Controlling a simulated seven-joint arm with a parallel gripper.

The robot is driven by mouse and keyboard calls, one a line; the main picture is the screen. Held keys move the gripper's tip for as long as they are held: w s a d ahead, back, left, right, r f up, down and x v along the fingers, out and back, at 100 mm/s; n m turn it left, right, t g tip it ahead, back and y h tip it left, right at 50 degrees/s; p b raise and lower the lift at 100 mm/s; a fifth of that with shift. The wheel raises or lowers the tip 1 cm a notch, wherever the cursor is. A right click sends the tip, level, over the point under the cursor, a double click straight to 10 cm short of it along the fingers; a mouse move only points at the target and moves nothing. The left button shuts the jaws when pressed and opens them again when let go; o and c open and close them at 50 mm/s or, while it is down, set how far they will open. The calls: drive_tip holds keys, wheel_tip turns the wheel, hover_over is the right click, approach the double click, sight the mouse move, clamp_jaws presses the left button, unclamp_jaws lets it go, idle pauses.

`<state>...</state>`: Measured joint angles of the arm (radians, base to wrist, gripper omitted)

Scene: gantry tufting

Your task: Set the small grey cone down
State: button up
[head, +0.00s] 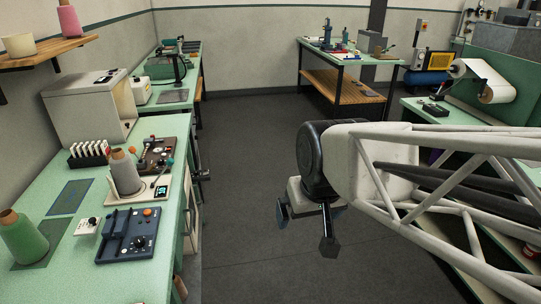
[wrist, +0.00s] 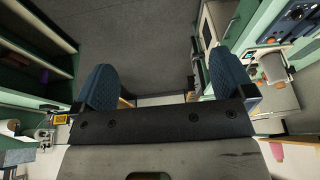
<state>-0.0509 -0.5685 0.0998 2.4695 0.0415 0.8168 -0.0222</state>
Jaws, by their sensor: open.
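The small grey cone (head: 124,173) stands upright on the pale base of a small bench device (head: 150,188) on the left bench. Its brown tip shows at the top. In the wrist view a grey cone-like shape (wrist: 274,68) lies at the right, beyond the right finger. My gripper (head: 307,228) hangs over the open floor, well to the right of the bench and apart from the cone. In the wrist view its two blue ribbed fingers (wrist: 163,82) are wide apart with only floor between them. It is open and empty.
The left bench (head: 75,283) also holds a green cone (head: 22,238), a blue control box (head: 128,235), a white card rack (head: 88,153) and a beige cabinet (head: 90,105). A shelf with cones hangs above. Another bench (head: 345,57) stands at the back. The grey floor (head: 250,180) between is clear.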

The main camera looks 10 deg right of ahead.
drive_tip(key=s+d+f+g, duration=0.1)
drive_tip(key=s+d, duration=0.1)
drive_tip(key=s, duration=0.3)
drive_tip(key=shift+s+d+m+h, duration=0.35)
drive_tip(key=shift+m+h, duration=0.05)
